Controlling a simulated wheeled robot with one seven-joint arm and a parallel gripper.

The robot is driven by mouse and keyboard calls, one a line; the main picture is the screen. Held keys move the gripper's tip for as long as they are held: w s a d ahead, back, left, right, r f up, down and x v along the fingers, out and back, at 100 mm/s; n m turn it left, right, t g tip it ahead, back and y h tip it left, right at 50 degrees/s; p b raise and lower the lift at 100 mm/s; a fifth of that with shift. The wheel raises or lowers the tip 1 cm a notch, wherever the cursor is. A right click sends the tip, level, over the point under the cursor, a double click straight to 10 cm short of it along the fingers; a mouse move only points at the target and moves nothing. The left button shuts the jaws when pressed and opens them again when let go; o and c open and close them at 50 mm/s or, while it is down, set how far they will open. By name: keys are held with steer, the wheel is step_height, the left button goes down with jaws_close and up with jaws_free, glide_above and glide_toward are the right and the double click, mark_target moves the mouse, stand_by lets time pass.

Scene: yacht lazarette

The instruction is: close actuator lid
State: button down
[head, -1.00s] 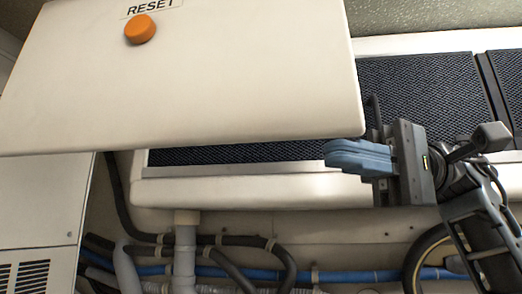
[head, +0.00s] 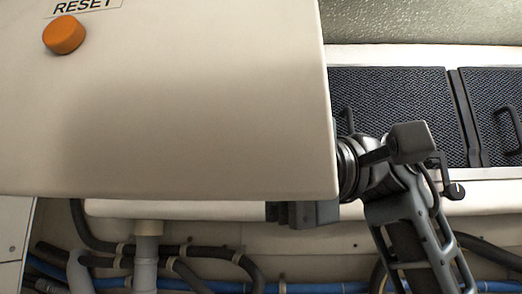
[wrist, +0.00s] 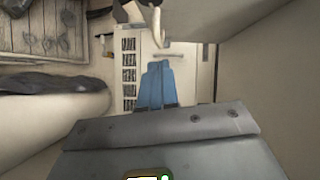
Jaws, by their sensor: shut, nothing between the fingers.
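A large cream panel (head: 190,110) marked RESET, with an orange button (head: 64,35), fills the upper left of the head view. I cannot tell for certain whether it is the actuator lid. My gripper is mostly hidden behind this panel in the head view; only part of its dark body shows below the panel's lower edge. In the wrist view my gripper (wrist: 158,68) has its blue fingers together and empty. A plain beige surface (wrist: 245,50) lies to their right, apart from them in the picture. I cannot tell whether any part touches the panel.
A ledge with dark mesh-covered hatches (head: 400,105) runs behind the panel. Hoses and blue pipes (head: 320,288) run along the bottom. The wrist view shows a white vented cabinet (wrist: 186,72) beyond the fingers and a wooden slatted surface (wrist: 40,28) at upper left.

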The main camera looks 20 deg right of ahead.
steer(key=shift+s+a+f+p, duration=0.15)
steer(key=shift+s+a, duration=0.2)
steer(key=shift+s, duration=0.2)
steer(key=shift+s+a+f+p, duration=0.15)
steer(key=shift+s+a, duration=0.15)
steer(key=shift+s, duration=0.2)
